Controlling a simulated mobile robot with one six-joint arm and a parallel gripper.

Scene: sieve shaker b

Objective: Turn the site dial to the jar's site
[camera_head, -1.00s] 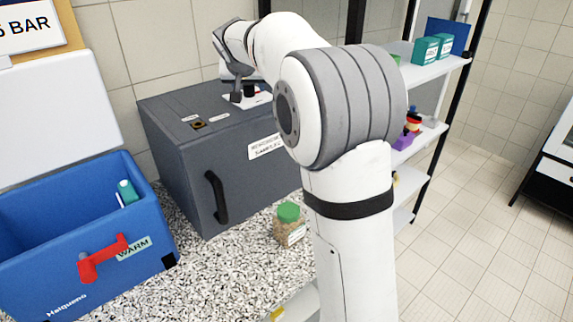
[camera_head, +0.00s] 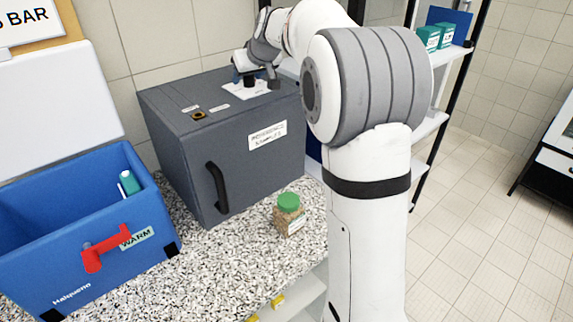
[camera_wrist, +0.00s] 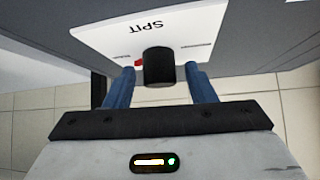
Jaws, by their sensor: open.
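The site dial is a black knob (camera_wrist: 158,68) on a white plate (camera_wrist: 100,38) lettered "SPIT", upside down in the wrist view. Smaller words on both sides are too small to read. A red mark shows at the knob's left. In the head view the plate (camera_head: 236,91) lies on top of the grey cabinet (camera_head: 240,150). My gripper (camera_wrist: 160,72) is open, one blue finger on each side of the knob, with gaps visible. In the head view my gripper (camera_head: 256,74) is over the plate. The jar (camera_head: 289,220), green-lidded with brownish contents, stands on the counter; its label is unreadable.
A blue cooler box (camera_head: 80,255) with a red latch stands open at the left, labelled "WARM". The speckled counter (camera_head: 225,255) is clear around the jar. A shelf rack (camera_head: 440,62) stands behind my arm at the right.

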